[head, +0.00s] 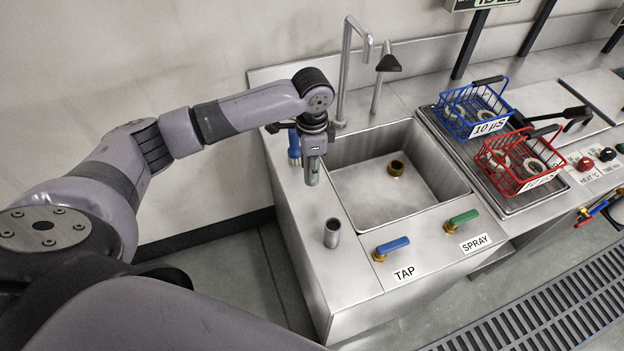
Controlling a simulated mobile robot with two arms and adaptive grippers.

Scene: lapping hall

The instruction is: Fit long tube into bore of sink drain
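The sink drain (396,168) is a brass-coloured ring with a dark bore, on the floor of the steel sink basin. A grey metal tube (332,236) stands upright on the sink's left ledge, its open top facing up. I cannot tell how far down it goes. My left gripper (312,181) points down over the left ledge, above and slightly left of the tube in the picture, and apart from it. Its fingers are seen from the side, so I cannot tell whether they are open. My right gripper is out of view.
A tall faucet (345,65) rises behind the basin. The blue tap lever (391,246) and green spray lever (461,217) stick up at the front. A blue basket (474,106) and a red basket (520,163) with rings stand to the right. The basin is otherwise empty.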

